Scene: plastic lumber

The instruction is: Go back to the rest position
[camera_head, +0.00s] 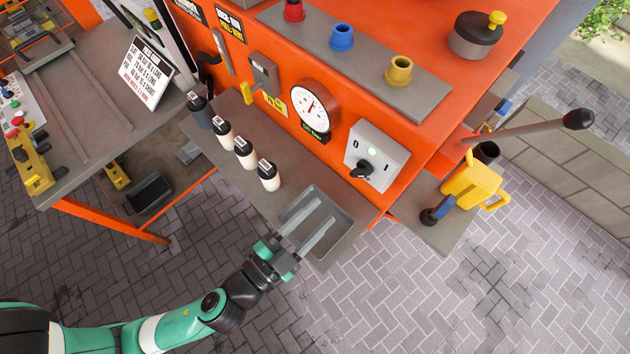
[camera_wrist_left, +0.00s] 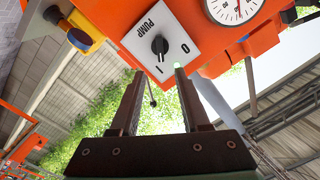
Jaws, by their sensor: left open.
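My left gripper (camera_head: 319,212) is open and empty, with its two long fingers apart over the grey tray (camera_head: 343,212) at the right end of the metal shelf. In the left wrist view both fingers (camera_wrist_left: 158,76) point toward the orange machine with nothing between them. The white pump switch box (camera_head: 385,146) with a black knob is on the machine front, beyond the fingertips. It also shows in the left wrist view as a panel marked PUMP (camera_wrist_left: 142,38), apart from the fingers. My right gripper is not in view.
Several white bottles with dark caps (camera_head: 245,153) stand on the shelf left of the gripper. A round gauge (camera_head: 312,107) is above them. A yellow jug (camera_head: 472,187) and a long lever (camera_head: 530,127) are at the right. The paved floor (camera_head: 400,300) in front is clear.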

